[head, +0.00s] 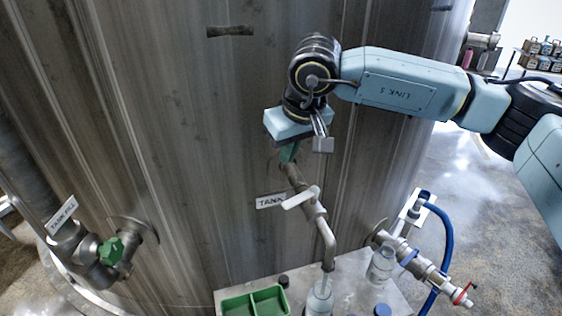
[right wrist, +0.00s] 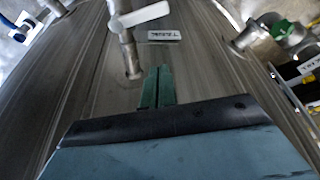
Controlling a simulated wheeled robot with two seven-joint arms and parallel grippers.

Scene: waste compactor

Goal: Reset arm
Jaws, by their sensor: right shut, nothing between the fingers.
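My right arm comes in from the right in the head view. Its gripper (head: 289,153) points down in front of the tall metal tank (head: 220,120), just above the tank's sampling tap. The green fingers are together with nothing between them; they also show in the right wrist view (right wrist: 157,88). The tap's white lever (head: 300,198) sits below the fingertips, apart from them. It shows at the top of the right wrist view (right wrist: 140,16). My left gripper is not in view.
Below the tap spout, a clear bottle (head: 319,298) stands on a metal shelf (head: 350,275) beside a green tray (head: 255,302). A jar (head: 381,265) stands to its right. A red-handled valve (head: 464,293) and blue hose (head: 444,235) are right; a green-handled valve (head: 111,250) is left.

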